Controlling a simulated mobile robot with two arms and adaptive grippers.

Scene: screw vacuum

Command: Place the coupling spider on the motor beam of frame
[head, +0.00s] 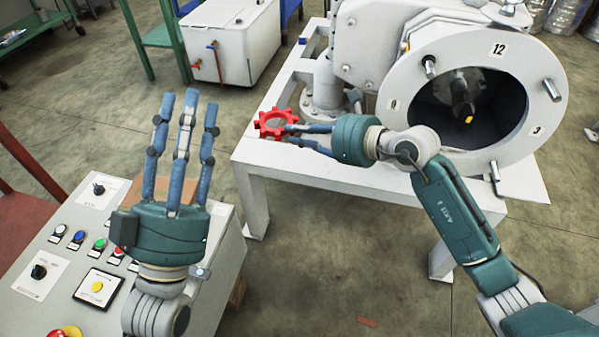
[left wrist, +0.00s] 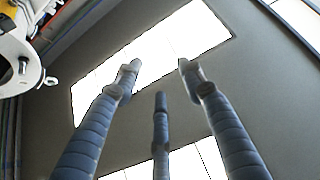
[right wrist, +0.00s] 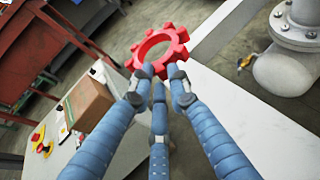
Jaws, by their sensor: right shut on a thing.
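The coupling spider is a red toothed ring (head: 274,123), in the head view at the left corner of the white frame. My right gripper (head: 290,130) is shut on its near edge. I cannot tell whether the ring touches the beam. The white motor beam of the frame (head: 350,176) runs along the front. My left gripper (head: 186,105) is open and empty, fingers pointing up, above the control panel; its spread fingers show in the left wrist view (left wrist: 160,85).
A round white chamber (head: 396,75) with an open port stands on the frame, right of the ring. A control panel (head: 60,262) with buttons is at the lower left. A white box (head: 235,45) stands behind. Floor is clear between panel and frame.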

